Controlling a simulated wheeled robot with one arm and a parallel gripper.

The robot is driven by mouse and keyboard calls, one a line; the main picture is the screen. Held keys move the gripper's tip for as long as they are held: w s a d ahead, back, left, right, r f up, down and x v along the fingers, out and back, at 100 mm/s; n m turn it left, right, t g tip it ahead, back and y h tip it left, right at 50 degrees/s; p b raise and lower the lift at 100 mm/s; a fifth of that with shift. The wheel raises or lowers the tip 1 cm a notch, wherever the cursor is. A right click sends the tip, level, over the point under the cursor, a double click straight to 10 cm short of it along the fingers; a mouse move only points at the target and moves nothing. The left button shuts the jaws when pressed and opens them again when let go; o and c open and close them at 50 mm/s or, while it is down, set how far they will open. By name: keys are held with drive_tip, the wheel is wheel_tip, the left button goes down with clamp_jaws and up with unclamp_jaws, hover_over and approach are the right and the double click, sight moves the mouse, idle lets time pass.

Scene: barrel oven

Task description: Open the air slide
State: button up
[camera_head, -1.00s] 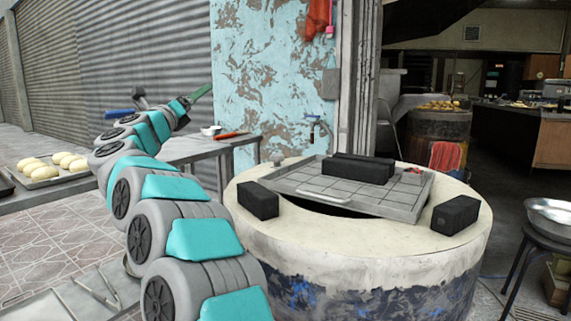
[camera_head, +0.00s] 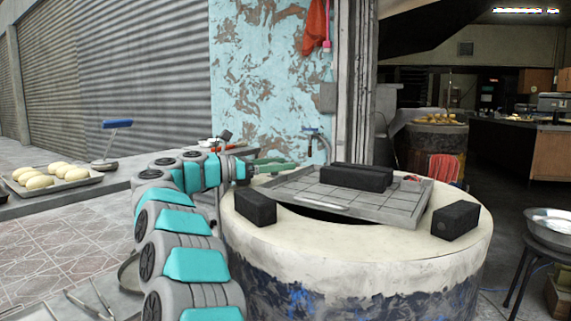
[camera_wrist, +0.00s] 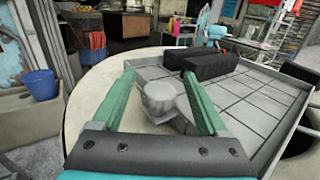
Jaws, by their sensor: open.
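A grey rounded knob on a short stem (camera_wrist: 158,97) stands at the top rim of the pale round barrel oven (camera_head: 360,262). It may be the air slide's handle; I cannot tell for sure. In the wrist view my gripper (camera_wrist: 160,80) is open, with one green finger on each side of the knob, and a gap shows on both sides. In the head view my gripper (camera_head: 275,165) reaches in from the left over the oven's back left rim, and the knob is hidden there.
A grey tiled tray (camera_head: 400,210) lies tilted over the oven mouth, with black blocks (camera_head: 356,177) on it. More black blocks sit on the rim, left (camera_head: 255,207) and right (camera_head: 455,220). A bread tray (camera_head: 95,180) is at left, and a metal bowl on a stool (camera_head: 550,228) at right.

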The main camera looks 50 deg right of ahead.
drive_tip(key=shift+x, duration=0.9)
drive_tip(key=shift+c, duration=0.3)
clamp_jaws()
drive_tip(key=shift+w, duration=0.1)
idle(0.5)
